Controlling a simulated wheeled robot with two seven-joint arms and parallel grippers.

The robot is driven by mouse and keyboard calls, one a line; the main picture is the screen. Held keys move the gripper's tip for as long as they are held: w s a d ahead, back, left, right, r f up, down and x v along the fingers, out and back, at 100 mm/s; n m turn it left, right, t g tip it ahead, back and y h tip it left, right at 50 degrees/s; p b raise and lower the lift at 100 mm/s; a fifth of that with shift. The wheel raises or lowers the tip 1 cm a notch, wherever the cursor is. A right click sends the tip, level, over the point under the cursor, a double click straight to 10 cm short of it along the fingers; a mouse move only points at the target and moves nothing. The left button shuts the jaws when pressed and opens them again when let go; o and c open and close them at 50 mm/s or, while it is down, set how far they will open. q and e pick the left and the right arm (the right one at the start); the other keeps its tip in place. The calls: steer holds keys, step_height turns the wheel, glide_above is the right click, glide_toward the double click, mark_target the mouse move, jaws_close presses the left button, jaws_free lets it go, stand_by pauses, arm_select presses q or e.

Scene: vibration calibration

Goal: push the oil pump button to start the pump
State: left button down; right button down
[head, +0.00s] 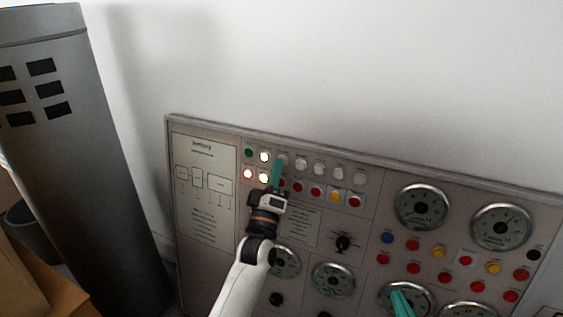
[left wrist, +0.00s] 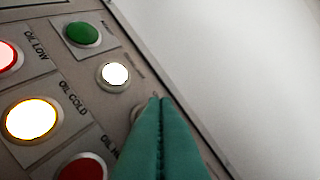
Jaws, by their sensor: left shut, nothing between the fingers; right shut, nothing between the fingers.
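The control panel (head: 205,160) stands against the wall, with rows of round buttons and lamps along its upper part. No label reading oil pump is legible. A green button (head: 248,153) is at the upper left of the rows; it also shows in the left wrist view (left wrist: 82,34). Right of it is a lit white button (head: 264,157), also in the left wrist view (left wrist: 115,74). My left gripper (head: 279,161) is shut and empty, its teal tips over the button right of the lit white one, mostly hiding it; contact is unclear. My right gripper (head: 399,296) is shut before a lower gauge.
Below the green and white buttons are a lit red OIL LOW lamp (left wrist: 6,56) and a lit OIL COLD lamp (left wrist: 31,119). Gauges (head: 422,207) and coloured buttons fill the right side. A grey cylinder (head: 95,150) stands left of the panel.

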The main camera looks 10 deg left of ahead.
arm_select(q)
steer(key=shift+w, duration=0.2)
arm_select(e)
steer(key=shift+r, duration=0.2)
stand_by(0.5)
arm_select(q)
steer(key=shift+w+d, duration=0.1)
steer(key=shift+w, duration=0.05)
arm_select(e)
steer(key=shift+a+r+t+y, duration=0.1)
steer(key=shift+r+t+y, duration=0.2)
steer(key=shift+r+t, duration=0.25)
stand_by(0.5)
arm_select(q)
steer(key=shift+s, duration=0.3)
steer(key=shift+s+a+p, duration=0.2)
steer(key=shift+s+p, duration=0.25)
steer(key=shift+p, duration=0.05)
arm_select(e)
steer(key=shift+s+d+f+g+h, duration=0.25)
steer(key=shift+f+g, duration=0.4)
steer(key=shift+f, duration=0.25)
steer(key=shift+s+d+f+g+h, duration=0.2)
steer(key=shift+f+g+h, duration=0.1)
steer(key=shift+f+g, duration=0.5)
steer(key=shift+s+d+f+g+h, duration=0.2)
steer(key=shift+f+g, duration=0.3)
steer(key=shift+f, duration=0.55)
